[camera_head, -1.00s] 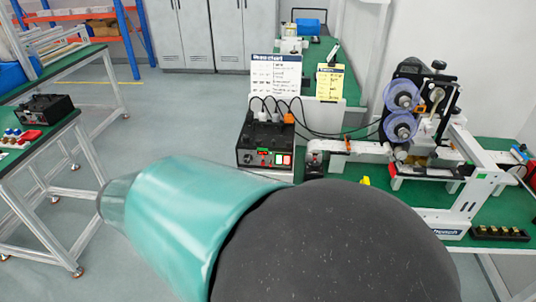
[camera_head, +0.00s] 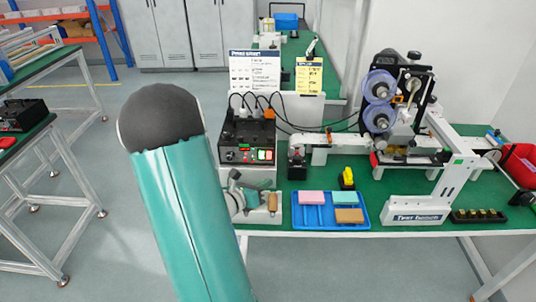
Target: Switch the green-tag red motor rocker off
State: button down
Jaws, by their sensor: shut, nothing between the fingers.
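A black control box (camera_head: 236,140) stands at the left end of the green table, with cables plugged in on top. Its front has a knob (camera_head: 230,156), and a lit red and green switch area (camera_head: 264,155) at the right. A small green mark shows on the upper front, but the individual rockers and tags are too small to read surely. My teal arm with its dark rounded joint fills the left foreground, just left of the box. My gripper is not in view.
A coding machine with purple reels (camera_head: 379,103) stands right of the box. A blue tray (camera_head: 352,222) with pink, green and brown blocks lies in front. A grey holder (camera_head: 240,208) sits at the table's left edge. Another black box (camera_head: 20,117) is on the left table.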

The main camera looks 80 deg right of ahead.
send_near(274, 155)
jog(key=shift+s+a+x, duration=0.15)
jog(key=shift+s+x, duration=0.05)
jog(key=shift+x, duration=0.9)
jog(key=shift+s+a+x, duration=0.1)
jog(key=shift+s+x, duration=0.1)
jog(key=shift+x, duration=0.9)
jog(key=shift+f, duration=0.1)
dwell(0.4)
jog(key=shift+w+d, duration=0.1)
jog(key=shift+d, duration=0.3)
jog(key=shift+d, duration=0.3)
dwell(0.5)
jog(key=shift+a, duration=0.1)
jog(key=shift+a, duration=0.65)
